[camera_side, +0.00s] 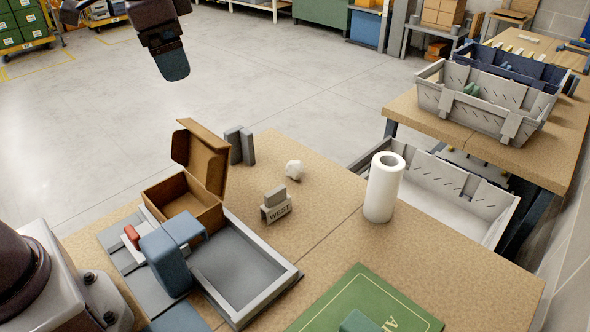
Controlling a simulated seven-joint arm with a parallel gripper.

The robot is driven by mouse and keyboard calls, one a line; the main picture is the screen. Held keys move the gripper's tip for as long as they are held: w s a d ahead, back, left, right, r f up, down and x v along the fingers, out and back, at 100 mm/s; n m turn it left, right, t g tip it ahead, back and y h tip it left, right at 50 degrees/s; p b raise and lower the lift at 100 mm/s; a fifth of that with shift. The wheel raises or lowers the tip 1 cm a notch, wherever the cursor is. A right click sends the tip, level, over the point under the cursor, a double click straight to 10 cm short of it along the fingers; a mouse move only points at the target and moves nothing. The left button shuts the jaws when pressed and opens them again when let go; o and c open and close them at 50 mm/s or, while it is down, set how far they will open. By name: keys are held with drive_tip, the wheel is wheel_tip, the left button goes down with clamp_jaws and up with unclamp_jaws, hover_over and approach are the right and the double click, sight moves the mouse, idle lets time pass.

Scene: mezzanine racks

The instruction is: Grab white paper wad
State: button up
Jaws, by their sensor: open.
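The white paper wad (293,169) is a small crumpled ball. It sits on the brown tabletop near its back edge, between a pair of dark grey upright blocks and the paper roll. My gripper (172,66) is at the upper left of the picture, high up and pointing down, well apart from the wad. It is seen nearly edge-on, with one blue-grey finger showing and the other largely hidden. It is open, and I see nothing in it.
An open cardboard box (184,194), a grey tray (268,299) and dark grey blocks (240,146) stand left of the wad. A white paper roll (383,188) stands right; a green mat (355,305) lies in front.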

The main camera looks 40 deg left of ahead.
drive_tip(key=w+f+m+g+y, duration=0.25)
drive_tip(key=w+f, duration=0.25)
drive_tip(key=w, duration=0.5)
drive_tip(key=m+y, duration=0.6)
drive_tip(key=m, duration=0.2)
hover_over(295, 162)
drive_tip(key=s+d, duration=0.3)
wheel_tip(295, 162, down, 16)
drive_tip(key=d+f+m+y, duration=0.1)
drive_tip(key=f, duration=0.2)
drive_tip(key=d+f+m+t, duration=0.1)
drive_tip(key=f+m, duration=0.1)
drive_tip(key=f, duration=0.1)
drive_tip(key=w+d+f+m+t+y, duration=0.1)
drive_tip(key=f+m, duration=0.1)
drive_tip(key=f, duration=0.2)
drive_tip(key=shift+d+y, duration=0.2)
drive_tip(key=shift+y, duration=0.15)
drive_tip(key=shift+w+a+f, duration=0.1)
drive_tip(key=shift+a+f, duration=0.1)
drive_tip(key=shift+f, duration=0.1)
drive_tip(key=shift+w+f+x, duration=0.1)
drive_tip(key=shift+w+x, duration=0.05)
drive_tip(key=shift+x, duration=1.6)
drive_tip(key=shift+w+f+x, duration=0.1)
drive_tip(key=shift+w+x, duration=0.05)
drive_tip(key=shift+x, duration=1.55)
drive_tip(key=shift+d, duration=0.1)
drive_tip(key=c, duration=1)
